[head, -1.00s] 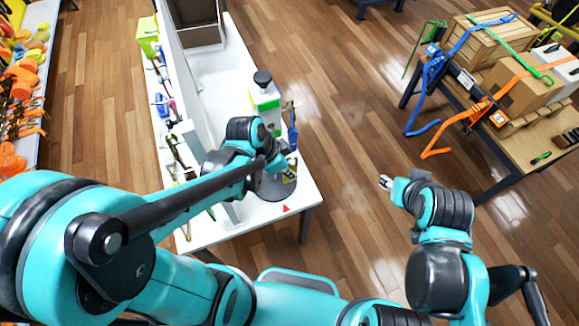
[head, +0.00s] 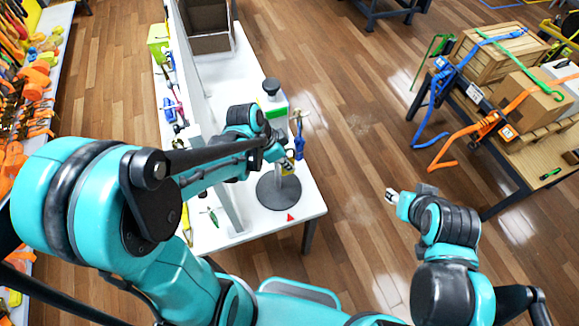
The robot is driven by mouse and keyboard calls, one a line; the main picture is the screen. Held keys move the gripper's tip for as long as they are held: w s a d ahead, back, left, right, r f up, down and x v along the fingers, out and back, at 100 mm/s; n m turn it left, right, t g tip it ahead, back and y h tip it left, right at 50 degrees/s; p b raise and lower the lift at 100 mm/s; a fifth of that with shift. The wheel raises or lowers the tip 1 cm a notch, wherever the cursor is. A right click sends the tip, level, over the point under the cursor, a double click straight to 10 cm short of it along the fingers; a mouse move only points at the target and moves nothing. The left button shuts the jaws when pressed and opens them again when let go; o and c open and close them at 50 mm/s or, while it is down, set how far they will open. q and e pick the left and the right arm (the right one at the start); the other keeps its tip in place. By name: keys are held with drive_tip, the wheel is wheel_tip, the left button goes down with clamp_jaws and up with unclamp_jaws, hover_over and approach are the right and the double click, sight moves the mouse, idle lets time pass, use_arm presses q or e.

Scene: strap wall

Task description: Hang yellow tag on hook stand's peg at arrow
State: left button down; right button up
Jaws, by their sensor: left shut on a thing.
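The hook stand (head: 279,194) has a round dark grey base on the white table, with its post partly hidden behind my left gripper. A blue item (head: 299,146) and a tan item hang on its right side. A red arrow (head: 291,217) lies on the table in front of the base. My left gripper (head: 285,163) is at the stand, above its base, shut on the yellow tag (head: 286,171). The tag is small and mostly hidden, and I cannot tell whether it touches a peg. My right gripper (head: 390,197) is over the floor, away from the table; its jaw opening is unclear.
A wooden table with crates and straps (head: 520,140) is at the right. Floor between the tables is clear.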

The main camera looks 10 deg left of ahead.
use_arm(q)
drive_tip(key=shift+w+a+f+b, duration=0.4)
drive_tip(key=shift+w+a+b, duration=0.1)
drive_tip(key=shift+w, duration=0.2)
drive_tip(key=shift+w+a+f+b, duration=0.35)
drive_tip(key=shift+w+a+b, duration=0.1)
drive_tip(key=shift+w, duration=0.2)
drive_tip(key=c, duration=1.6)
unclamp_jaws()
drive_tip(key=shift+r, duration=0.15)
drive_tip(key=v, duration=1.1)
drive_tip(key=shift+s+a+r, duration=0.1)
drive_tip(key=shift+r, duration=0.3)
